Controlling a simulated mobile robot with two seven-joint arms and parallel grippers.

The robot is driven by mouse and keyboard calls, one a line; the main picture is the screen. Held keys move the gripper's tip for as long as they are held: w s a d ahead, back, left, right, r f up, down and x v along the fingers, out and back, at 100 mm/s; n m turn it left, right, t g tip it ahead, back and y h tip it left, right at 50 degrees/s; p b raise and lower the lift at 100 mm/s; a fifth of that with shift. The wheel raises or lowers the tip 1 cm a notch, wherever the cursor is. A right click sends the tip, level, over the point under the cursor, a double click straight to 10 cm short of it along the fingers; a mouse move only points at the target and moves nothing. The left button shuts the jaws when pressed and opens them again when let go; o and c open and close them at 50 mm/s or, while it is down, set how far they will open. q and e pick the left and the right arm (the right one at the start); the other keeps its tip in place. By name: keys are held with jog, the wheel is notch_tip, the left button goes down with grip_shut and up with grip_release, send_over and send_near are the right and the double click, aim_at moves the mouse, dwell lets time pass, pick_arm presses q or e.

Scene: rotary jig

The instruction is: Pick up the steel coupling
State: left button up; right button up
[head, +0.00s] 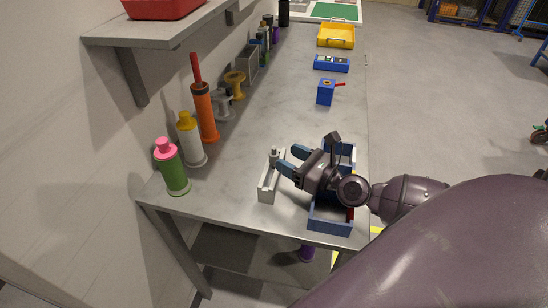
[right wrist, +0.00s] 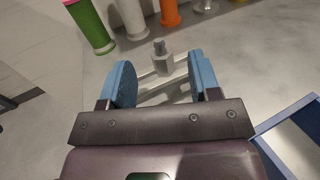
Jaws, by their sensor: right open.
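A small grey steel coupling (right wrist: 162,60), a block with a round stub on top, stands upright at a pale grey holder (right wrist: 155,82) in the right wrist view. In the head view the coupling (head: 274,153) is at the far end of the holder (head: 268,185) on the bench. My right gripper (head: 290,159) is open with blue fingers, just right of the holder in the head view. In the right wrist view the coupling appears between and beyond the fingertips (right wrist: 160,72). I see no contact. My left gripper is out of view.
A blue tray (head: 331,227) lies under my right arm. A green bottle (head: 172,170), white bottle (head: 191,142) and orange tube (head: 205,113) line the wall side. A blue box with red lever (head: 326,93) stands farther along. The bench (head: 285,105) middle is clear.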

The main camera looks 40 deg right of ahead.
aim_at(276, 152)
jog(key=shift+w+a, duration=0.15)
jog(key=shift+w, duration=0.15)
jog(key=p+x, duration=0.1)
jog(key=x, duration=0.2)
jog(key=shift+w+a, duration=0.1)
jog(key=shift+w, duration=0.25)
jog(key=shift+w+a+p, duration=0.15)
jog(key=shift+w+p, duration=0.15)
jog(key=shift+w, duration=0.05)
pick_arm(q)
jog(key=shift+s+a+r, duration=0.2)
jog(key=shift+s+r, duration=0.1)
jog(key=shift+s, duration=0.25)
pick_arm(e)
jog(key=shift+c, duration=0.3)
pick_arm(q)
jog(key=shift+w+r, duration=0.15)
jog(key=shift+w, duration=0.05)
pick_arm(e)
grip_shut()
